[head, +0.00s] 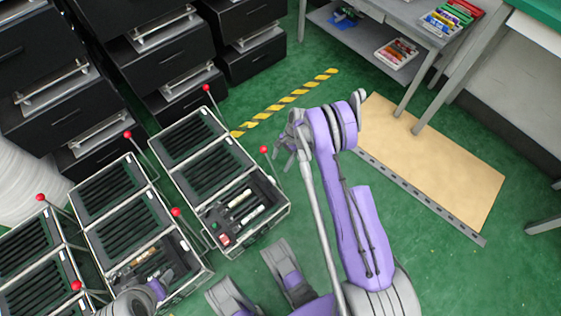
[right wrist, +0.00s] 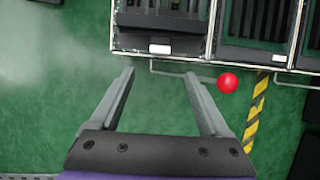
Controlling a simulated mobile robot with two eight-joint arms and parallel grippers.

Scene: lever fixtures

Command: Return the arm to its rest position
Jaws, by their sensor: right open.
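My right arm reaches up through the middle of the head view, with its right gripper (head: 284,156) at its far end, just right of the nearest lever's red knob (head: 264,150). A red lever knob (right wrist: 228,83) lies just right of the right finger, outside the jaws. My left gripper (head: 150,290) is low at the left, over the lower part of a middle rack; its fingers are too unclear to judge.
Wire-framed black racks (head: 215,165) with red-knobbed levers fill the left. Black drawer cabinets (head: 170,70) stand behind them. A tan board (head: 440,160) lies on the green floor at right, below a grey shelf table (head: 390,45). Yellow-black tape (head: 290,99) crosses the open floor between.

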